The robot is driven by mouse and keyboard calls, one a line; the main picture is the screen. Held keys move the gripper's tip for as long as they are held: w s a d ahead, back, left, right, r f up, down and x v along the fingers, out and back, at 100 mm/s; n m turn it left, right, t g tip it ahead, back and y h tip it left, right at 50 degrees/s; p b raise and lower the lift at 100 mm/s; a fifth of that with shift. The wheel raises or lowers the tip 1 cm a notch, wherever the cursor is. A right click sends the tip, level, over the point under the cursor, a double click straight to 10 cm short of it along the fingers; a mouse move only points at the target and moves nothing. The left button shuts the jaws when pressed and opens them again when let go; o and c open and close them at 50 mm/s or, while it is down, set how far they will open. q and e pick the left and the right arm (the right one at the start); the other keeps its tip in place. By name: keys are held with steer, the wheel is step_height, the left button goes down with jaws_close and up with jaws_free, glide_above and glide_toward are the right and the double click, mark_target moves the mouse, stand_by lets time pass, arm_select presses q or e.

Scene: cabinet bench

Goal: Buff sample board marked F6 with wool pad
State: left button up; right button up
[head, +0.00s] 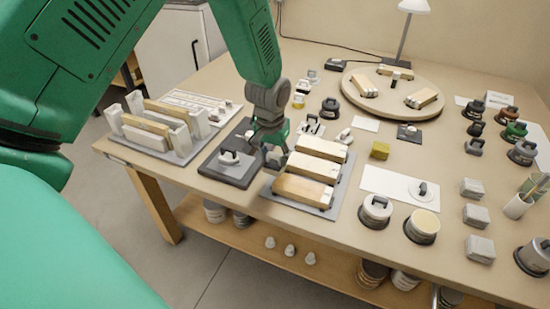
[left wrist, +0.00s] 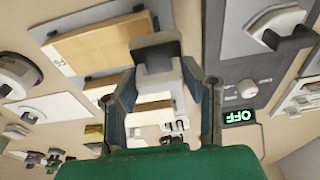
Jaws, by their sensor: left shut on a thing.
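My left gripper (head: 275,155) is over the gap between a dark plate and a grey tray (head: 335,206). In the left wrist view its fingers (left wrist: 168,100) are shut on a pale block with a grey handle (left wrist: 155,52); I cannot tell whether this is the wool pad. Several sample boards lie in the tray: a tan front board (head: 303,189), a paler middle board (head: 313,167) and a rear board (head: 322,148). The tan board also shows in the left wrist view (left wrist: 95,48). Board markings are too small to read, so I cannot pick out F6. My right gripper is not in view.
A rack (head: 150,128) stands left. A round turntable (head: 385,108) with boards is at the back. Several handled pads and blocks crowd the right.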

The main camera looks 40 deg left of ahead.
arm_select(q)
steer(key=r+p, duration=0.2)
steer(key=r, duration=0.1)
steer(key=shift+d+r+p, duration=0.25)
steer(key=shift+r+p, duration=0.05)
steer(key=shift+p, duration=0.1)
steer(key=shift+r+p, duration=0.65)
steer(key=shift+r, duration=0.05)
steer(key=shift+a+r, duration=0.15)
steer(key=shift+a, duration=0.05)
steer(key=shift+d, duration=0.1)
stand_by(0.5)
